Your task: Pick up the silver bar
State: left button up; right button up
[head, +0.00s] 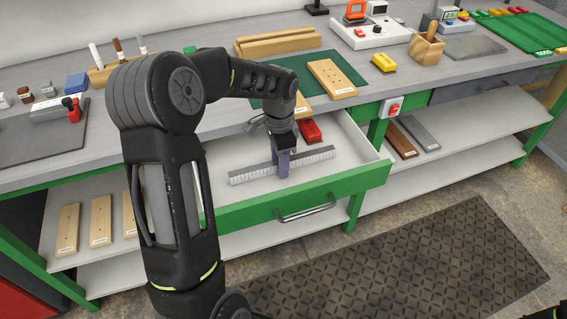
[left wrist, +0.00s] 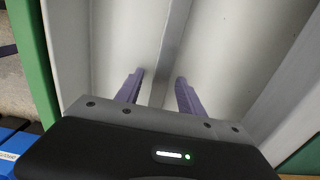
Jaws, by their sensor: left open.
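A long silver bar (head: 313,160) with ruler-like marks along its side lies in the open drawer. It shows in the left wrist view as a narrow grey strip (left wrist: 174,42). My left gripper (head: 283,170) points down into the drawer at the middle of the bar. In the left wrist view, its two purple fingers (left wrist: 160,76) are open, one on each side of the bar, with gaps between. The fingers hide a short middle part of the bar in the head view. My right gripper is not in view.
The green-fronted drawer (head: 300,197) has walls around the bar, and a red object (head: 310,131) lies at its back. The bench above holds a drilled wooden board (head: 332,79) on a green mat. A grey bar (head: 419,133) and a brown bar lie on the lower right shelf.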

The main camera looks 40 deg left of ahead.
pick_arm(q)
jog(key=shift+f, duration=0.1)
jog(key=shift+c, duration=0.5)
grip_shut()
dwell(0.3)
